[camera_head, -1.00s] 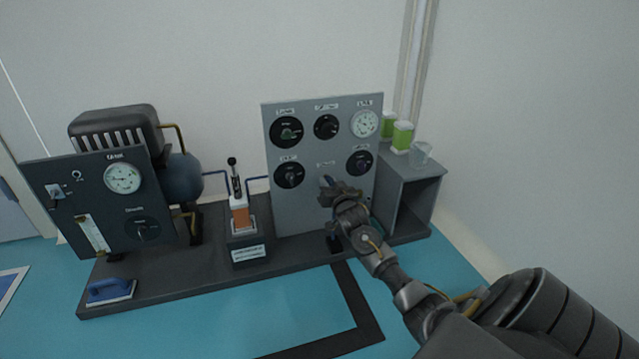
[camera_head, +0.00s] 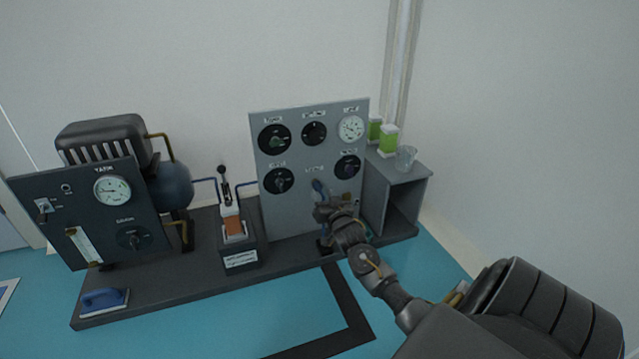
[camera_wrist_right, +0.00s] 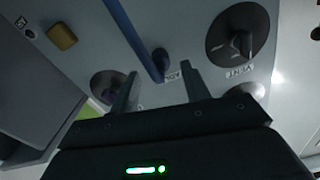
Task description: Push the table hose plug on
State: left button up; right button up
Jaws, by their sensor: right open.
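My right gripper (camera_head: 325,208) is in front of the lower middle of the grey panel (camera_head: 300,212), with its arm coming in from the lower right. In the right wrist view its two fingers (camera_wrist_right: 160,78) are apart. No object is clearly held between them. A blue hose (camera_wrist_right: 135,38) runs down from the top edge to between the fingertips, close to a dark round fitting (camera_wrist_right: 160,57) on the panel. In the head view a short blue piece (camera_head: 318,187) shows just above the gripper. Whether the plug is seated or touched cannot be told. My left gripper is out of view.
The panel carries several dark knobs (camera_head: 278,180) and a white gauge (camera_head: 351,128). A yellow block (camera_wrist_right: 62,37) shows in the wrist view. A lever device (camera_head: 233,225) stands left of the panel, and a grey open box (camera_head: 402,180) stands right.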

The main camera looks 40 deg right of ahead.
jog(key=shift+p+v, duration=1.2)
jog(key=shift+v, duration=1.6)
